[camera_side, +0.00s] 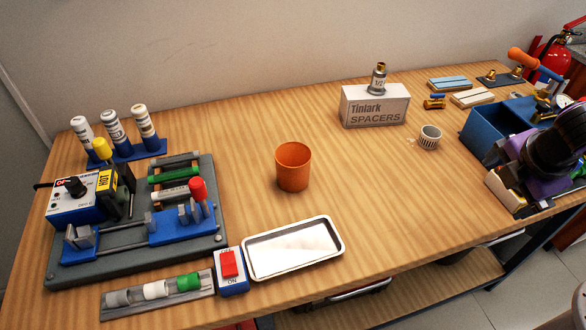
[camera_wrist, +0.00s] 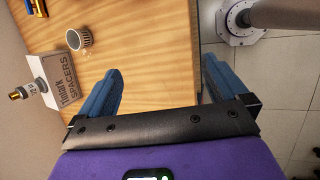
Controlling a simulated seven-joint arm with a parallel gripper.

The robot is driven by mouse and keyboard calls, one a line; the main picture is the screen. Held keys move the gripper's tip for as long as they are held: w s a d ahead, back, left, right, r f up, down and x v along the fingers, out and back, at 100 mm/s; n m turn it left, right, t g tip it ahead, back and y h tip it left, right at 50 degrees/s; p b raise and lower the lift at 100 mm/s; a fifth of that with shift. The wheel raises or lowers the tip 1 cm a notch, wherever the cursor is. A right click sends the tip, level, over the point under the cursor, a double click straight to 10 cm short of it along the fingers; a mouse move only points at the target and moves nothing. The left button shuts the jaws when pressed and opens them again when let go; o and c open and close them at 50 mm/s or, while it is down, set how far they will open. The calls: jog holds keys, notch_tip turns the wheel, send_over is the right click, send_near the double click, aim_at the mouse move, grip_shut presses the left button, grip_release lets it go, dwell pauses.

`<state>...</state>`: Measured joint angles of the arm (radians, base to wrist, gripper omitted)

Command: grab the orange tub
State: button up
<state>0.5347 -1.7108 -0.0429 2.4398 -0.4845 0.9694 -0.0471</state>
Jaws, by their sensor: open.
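The orange tub (camera_side: 293,167) stands upright and open-topped in the middle of the wooden table in the side view. It is outside the wrist view. My gripper (camera_wrist: 160,80) shows in the wrist view with its two blue fingers wide apart and nothing between them. It is over the table's front edge, with floor visible beyond. In the side view its purple and black body is at the far right, well away from the tub; its fingertips are hard to make out there.
A shallow metal tray (camera_side: 250,272) lies in front of the tub. A machine fixture (camera_side: 130,265) fills the left. The table around the tub is clear.

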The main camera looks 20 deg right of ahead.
jog(key=w+a+n+t+h, duration=0.1)
jog(key=w+a+n+t, duration=0.3)
jog(key=w+a+n, duration=0.25)
jog(key=n+t+y, duration=0.6)
jog(key=n, duration=0.7)
send_near(302, 171)
jog(key=x, duration=0.8)
jog(key=shift+a+x, duration=0.2)
jog(key=shift+x, duration=3)
jog(key=c, duration=0.8)
